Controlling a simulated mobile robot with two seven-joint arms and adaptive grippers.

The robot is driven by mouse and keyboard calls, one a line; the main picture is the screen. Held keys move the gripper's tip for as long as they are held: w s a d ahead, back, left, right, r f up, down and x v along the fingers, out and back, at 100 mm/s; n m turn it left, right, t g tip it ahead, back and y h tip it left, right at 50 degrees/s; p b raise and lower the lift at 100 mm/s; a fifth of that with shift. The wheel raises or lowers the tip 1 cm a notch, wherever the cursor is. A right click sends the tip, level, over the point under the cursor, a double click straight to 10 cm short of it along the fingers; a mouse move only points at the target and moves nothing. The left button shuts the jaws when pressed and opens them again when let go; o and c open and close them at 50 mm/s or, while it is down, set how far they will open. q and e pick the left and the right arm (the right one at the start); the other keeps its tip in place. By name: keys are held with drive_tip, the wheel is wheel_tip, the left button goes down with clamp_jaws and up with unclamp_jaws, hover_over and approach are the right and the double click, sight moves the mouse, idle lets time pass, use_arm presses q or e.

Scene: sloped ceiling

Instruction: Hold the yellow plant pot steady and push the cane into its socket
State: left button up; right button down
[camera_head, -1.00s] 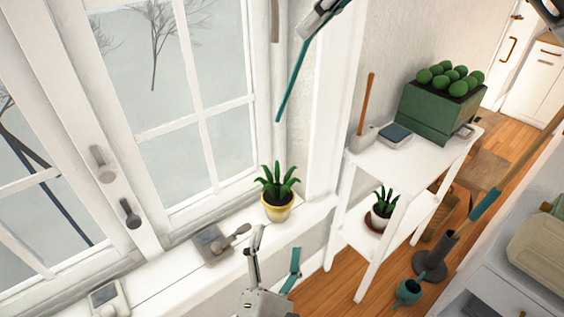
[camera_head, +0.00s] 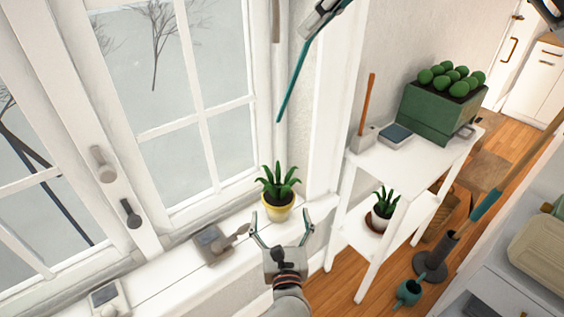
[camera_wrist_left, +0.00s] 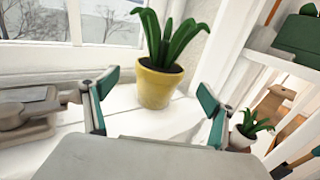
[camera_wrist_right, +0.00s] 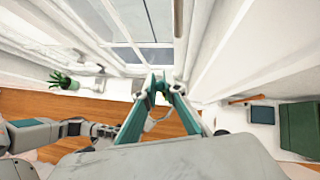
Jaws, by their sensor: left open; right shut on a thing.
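The yellow plant pot (camera_head: 278,212) with a spiky green plant stands upright on the white windowsill. It also shows in the left wrist view (camera_wrist_left: 156,88). My left gripper (camera_head: 281,222) is open in front of the pot, one finger toward each side, apart from it in the left wrist view. My right gripper (camera_wrist_right: 160,88) is shut high up near the window. In the head view a slim teal length (camera_head: 297,80) slants down from it, its lower tip above the plant; I cannot tell whether this is the cane or a finger. The pot's socket is hidden.
A grey device with a handle (camera_head: 212,243) sits on the sill left of the pot. A white shelf (camera_head: 400,158) stands right of the sill, with a green planter (camera_head: 432,112) and a white pot (camera_head: 378,222). The window (camera_head: 190,90) is behind.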

sight(279, 200)
use_arm(q)
drive_tip(key=shift+w+a, duration=0.2)
drive_tip(key=shift+w, duration=1.2)
drive_tip(key=shift+w+a, duration=0.2)
drive_tip(key=shift+w, duration=1.15)
drive_tip(key=c, duration=1.7)
drive_tip(key=shift+c, duration=0.2)
use_arm(e)
drive_tip(key=w+a+f+h, duration=0.1)
drive_tip(key=a+f, duration=0.1)
drive_tip(key=f, duration=0.1)
drive_tip(key=w+a+f+g+h, duration=0.1)
drive_tip(key=a+f, duration=0.1)
drive_tip(key=f, duration=0.2)
drive_tip(key=w+a+f+g+h, duration=0.1)
drive_tip(key=w+a+f, duration=0.1)
drive_tip(key=f, duration=0.1)
drive_tip(key=shift+a+f, duration=0.25)
drive_tip(key=shift+f, duration=0.05)
drive_tip(key=shift+w+a+f, duration=0.1)
drive_tip(key=shift+w+f, duration=0.15)
drive_tip(key=shift+f, duration=0.2)
